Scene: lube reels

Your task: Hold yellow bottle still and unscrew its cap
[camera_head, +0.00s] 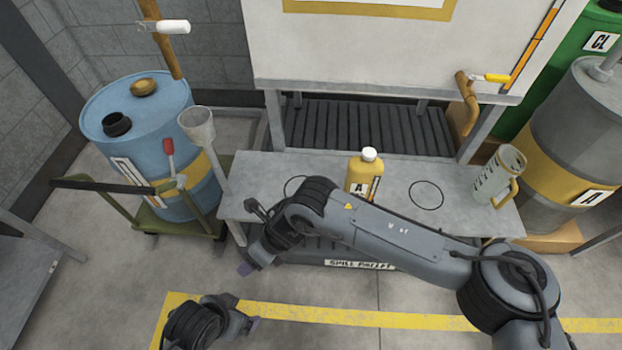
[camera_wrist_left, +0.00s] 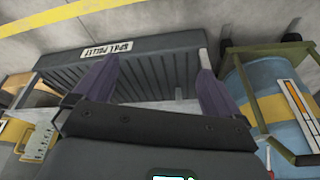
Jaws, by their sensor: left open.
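The yellow bottle (camera_head: 360,178) stands upright on the grey bench, with its white cap (camera_head: 369,154) on top. My right arm crosses in front of the bench and hides the bottle's lower edge. My right gripper (camera_head: 248,262) is left of the bottle and apart from it, pointing down; its fingers are mostly hidden. My left gripper (camera_head: 243,314) is low at the left, over the floor and far from the bottle. In the left wrist view its two purple fingers (camera_wrist_left: 157,82) are spread and empty. I cannot make out the bottle in that view.
The bench (camera_head: 300,165) has two marked circles and a measuring jug (camera_head: 497,178) at its right. A blue drum (camera_head: 135,115) with a funnel (camera_head: 198,125) stands on a cart at the left. The spill pallet (camera_wrist_left: 130,55) is below. A grey drum (camera_head: 585,120) stands right.

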